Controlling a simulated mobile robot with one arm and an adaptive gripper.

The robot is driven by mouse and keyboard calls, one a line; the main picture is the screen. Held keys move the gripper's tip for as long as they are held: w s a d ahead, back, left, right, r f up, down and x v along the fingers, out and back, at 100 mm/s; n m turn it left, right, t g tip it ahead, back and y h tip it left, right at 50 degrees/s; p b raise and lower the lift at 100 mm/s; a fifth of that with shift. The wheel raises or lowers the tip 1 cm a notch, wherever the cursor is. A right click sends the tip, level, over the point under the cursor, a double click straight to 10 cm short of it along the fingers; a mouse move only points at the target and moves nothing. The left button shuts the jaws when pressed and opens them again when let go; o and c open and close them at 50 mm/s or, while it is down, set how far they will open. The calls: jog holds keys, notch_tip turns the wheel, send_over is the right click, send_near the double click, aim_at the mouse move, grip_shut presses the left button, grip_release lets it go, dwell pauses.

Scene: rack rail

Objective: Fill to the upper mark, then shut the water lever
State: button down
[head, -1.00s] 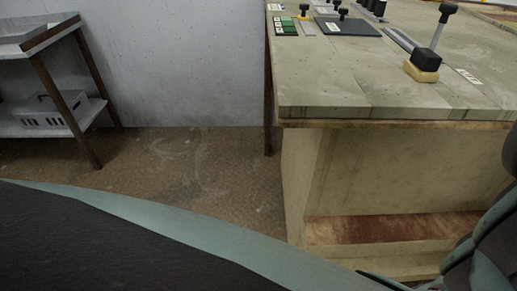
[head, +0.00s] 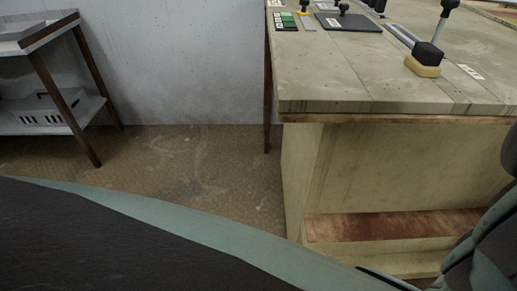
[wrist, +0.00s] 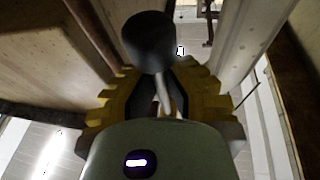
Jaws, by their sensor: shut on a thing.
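In the wrist view, my gripper (wrist: 170,108) has yellow ridged fingers closed around a thin pale rod. A black ball knob (wrist: 147,42) sits at the end of this lever and sticks out past the fingers. I cannot tell whether this is the water lever. My gripper is out of sight in the head view. There, a lever with a black knob and pale shaft (head: 440,30) leans to the right from a black block on a yellowish base, beside a slot on the bench. No water level or upper mark shows.
The bench (head: 330,85) fills the right of the head view. On it are a dark panel (head: 356,24), green blocks (head: 286,24) and more black-knobbed controls at the back. A steel shelf rack (head: 50,75) stands at the left. Open floor (head: 195,175) lies between.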

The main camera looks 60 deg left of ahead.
jog(key=c, duration=1)
grip_release()
jog(key=v, duration=1.2)
